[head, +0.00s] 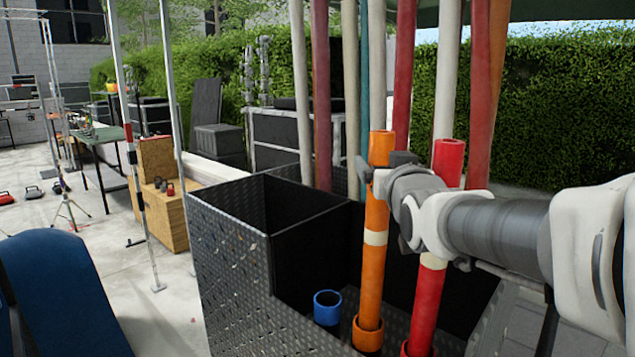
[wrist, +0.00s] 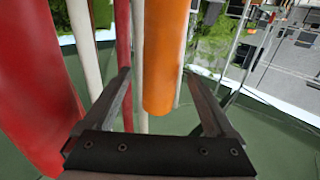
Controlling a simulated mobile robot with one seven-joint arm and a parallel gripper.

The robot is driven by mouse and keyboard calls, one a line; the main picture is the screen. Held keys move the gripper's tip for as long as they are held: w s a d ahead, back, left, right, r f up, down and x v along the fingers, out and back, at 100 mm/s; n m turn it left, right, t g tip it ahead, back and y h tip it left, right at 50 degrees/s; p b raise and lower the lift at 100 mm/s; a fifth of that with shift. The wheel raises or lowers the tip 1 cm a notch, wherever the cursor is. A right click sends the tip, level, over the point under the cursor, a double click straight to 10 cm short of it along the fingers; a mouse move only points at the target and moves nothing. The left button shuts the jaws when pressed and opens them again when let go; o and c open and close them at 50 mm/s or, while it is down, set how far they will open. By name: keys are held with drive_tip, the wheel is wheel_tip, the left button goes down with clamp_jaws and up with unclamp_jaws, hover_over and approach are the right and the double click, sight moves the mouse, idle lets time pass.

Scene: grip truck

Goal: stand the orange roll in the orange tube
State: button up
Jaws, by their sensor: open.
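The orange roll (head: 374,270), with a pale band round its middle, stands nearly upright. Its lower end is inside the short orange tube (head: 367,336), whose rim circles it; how deep it goes is hidden. My gripper (head: 381,168) is at the upper part of the roll, a little below its top end. The jaws are open, one finger on each side of the roll. In the wrist view the roll (wrist: 166,50) lies between the spread fingers of my gripper (wrist: 158,80), nearer the right one, with a gap at the left.
A red roll (head: 427,300) stands close at the right in a red tube (head: 418,348). An empty blue tube (head: 327,306) is at the left. A dark metal bin (head: 235,265) stands left of them. Several tall rolls (head: 322,100) hang or stand behind.

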drive_tip(key=s, duration=1.5)
drive_tip(key=s+f+g+p, duration=0.6)
drive_tip(key=s+f+g, duration=0.6)
drive_tip(key=s+f, duration=0.1)
drive_tip(key=shift+f, duration=0.65)
drive_tip(key=shift+c, duration=0.2)
